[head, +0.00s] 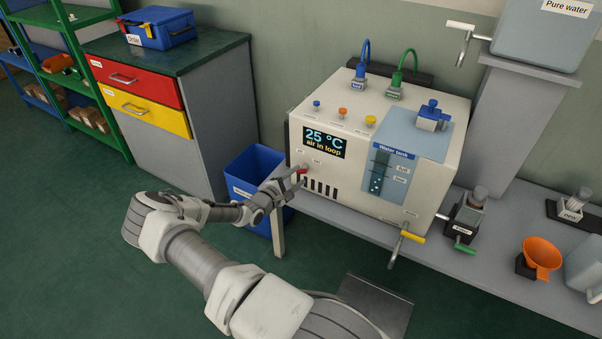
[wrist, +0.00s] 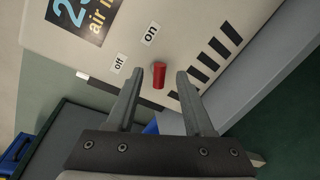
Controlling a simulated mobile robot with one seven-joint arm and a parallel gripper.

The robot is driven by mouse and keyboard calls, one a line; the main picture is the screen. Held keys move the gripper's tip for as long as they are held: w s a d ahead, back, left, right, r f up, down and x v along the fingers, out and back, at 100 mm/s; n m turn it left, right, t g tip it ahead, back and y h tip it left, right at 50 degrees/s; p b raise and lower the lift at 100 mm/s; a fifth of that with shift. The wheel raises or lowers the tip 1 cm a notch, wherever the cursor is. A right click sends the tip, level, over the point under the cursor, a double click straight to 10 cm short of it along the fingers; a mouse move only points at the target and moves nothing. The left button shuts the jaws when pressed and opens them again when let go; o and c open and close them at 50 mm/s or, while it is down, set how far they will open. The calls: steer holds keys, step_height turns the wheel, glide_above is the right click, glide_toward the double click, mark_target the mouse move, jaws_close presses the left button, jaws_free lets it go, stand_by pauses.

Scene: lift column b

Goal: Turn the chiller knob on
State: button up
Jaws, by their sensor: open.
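The chiller (head: 370,150) is a cream box on the grey bench, with a display reading "25 °C air in loop". Its knob (wrist: 159,75) is red and sits on the front panel below the "off" and "on" labels. In the wrist view its red bar points down, away from the "on" label (wrist: 150,34). The knob also shows in the head view (head: 301,171). My gripper (wrist: 157,72) is open, with one finger on each side of the knob and visible gaps between. In the head view my gripper (head: 289,178) is at the lower left of the chiller's front.
A blue bin (head: 252,180) stands below and behind my gripper. Vent slots (wrist: 210,65) lie right of the knob. A yellow-handled valve (head: 411,236) sticks out at the chiller's lower front. An orange funnel (head: 541,254) stands at the bench's right.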

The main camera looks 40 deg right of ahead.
steer(key=p+v, duration=0.1)
steer(key=v, duration=1.3)
steer(key=shift+a+p, duration=0.15)
steer(key=shift+p, duration=0.25)
steer(key=s+a+r+m+g+y+p, duration=0.1)
steer(key=s+a+r+m+y+p, duration=0.3)
steer(key=r, duration=0.6)
steer(key=s+a+r+m+g+y, duration=0.1)
steer(key=s+a+r+m+y, duration=0.3)
steer(key=r, duration=0.6)
steer(key=s+a+r+m+g+y+p, duration=0.1)
steer(key=a+r+y+p, duration=0.1)
steer(key=a+r, duration=0.55)
steer(key=s+a+r+t+y+p, duration=0.1)
steer(key=s+a+r+t+y, duration=0.1)
steer(key=r, duration=0.4)
steer(key=s+a+r+t+y+p, duration=0.1)
steer(key=s+a+r+y, duration=0.1)
steer(key=s+a+r, duration=0.2)
steer(key=s+a+r+n+t+y+p, duration=0.1)
steer(key=s+a+r, duration=0.3)
steer(key=r, duration=0.6)
steer(key=s+t+p, duration=0.1)
steer(key=s, duration=0.1)
steer(key=shift+s+r+t+y, duration=0.2)
steer(key=shift+s+t+y, duration=0.1)
steer(key=shift+y, duration=0.1)
steer(key=shift+d, duration=0.3)
